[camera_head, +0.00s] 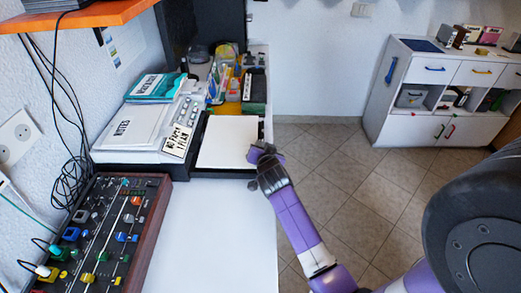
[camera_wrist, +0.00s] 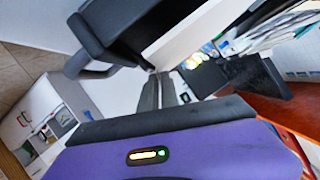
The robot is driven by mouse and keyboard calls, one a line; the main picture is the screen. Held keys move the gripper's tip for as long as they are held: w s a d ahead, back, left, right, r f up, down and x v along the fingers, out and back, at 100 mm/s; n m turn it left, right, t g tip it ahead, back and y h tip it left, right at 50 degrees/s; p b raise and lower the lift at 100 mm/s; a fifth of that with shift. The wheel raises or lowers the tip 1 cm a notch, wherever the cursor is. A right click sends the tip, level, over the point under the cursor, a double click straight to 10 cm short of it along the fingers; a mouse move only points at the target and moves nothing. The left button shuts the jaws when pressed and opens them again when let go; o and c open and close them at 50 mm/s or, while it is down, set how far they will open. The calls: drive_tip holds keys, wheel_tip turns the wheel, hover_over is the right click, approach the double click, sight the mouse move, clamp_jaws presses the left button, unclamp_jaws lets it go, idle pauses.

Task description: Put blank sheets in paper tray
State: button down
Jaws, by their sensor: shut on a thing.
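The blank sheets (camera_head: 228,142) show as a flat white stack over a black paper tray (camera_head: 215,173) on the white counter, and as a pale slab in the wrist view (camera_wrist: 190,33). My gripper (camera_head: 260,154) is at the right edge of the sheets, at the counter's right side. It is shut on that edge; the fingers (camera_wrist: 160,85) meet at the lower end of the slab in the wrist view. I cannot tell whether the sheets rest on the tray floor or are held just above it.
Left of the sheets lie a NOTES stack (camera_head: 128,128), teal pads (camera_head: 158,86) and a lettered card (camera_head: 177,140). Bottles (camera_head: 228,75) stand behind. A mixer (camera_head: 95,235) is front left, an orange shelf (camera_head: 85,17) overhead. The front counter (camera_head: 215,235) is clear.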

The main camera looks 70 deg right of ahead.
drive_tip(key=shift+f, duration=0.6)
drive_tip(key=shift+f+b, duration=0.4)
drive_tip(key=shift+b, duration=0.05)
drive_tip(key=shift+f, duration=0.3)
